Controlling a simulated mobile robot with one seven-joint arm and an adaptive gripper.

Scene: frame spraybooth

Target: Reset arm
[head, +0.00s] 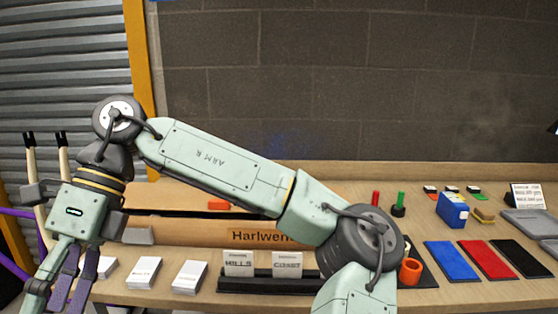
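My gripper (66,285) hangs at the lower left in the head view, pointing down at the end of my raised, bent arm. Its lower end runs to the bottom edge of the picture, so I cannot tell how far apart its fingers are or whether anything is between them. My arm crosses the view from the lower middle up to the upper left and hides part of the bench (470,180).
White cards (143,273) lie near the gripper. A black holder (250,285) carries two labelled cards beside a "Harlwen..." board (256,236). Blue (453,261), red (486,259) and black (521,258) pads, an orange cup (410,271) and a blue box (452,210) stand right.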

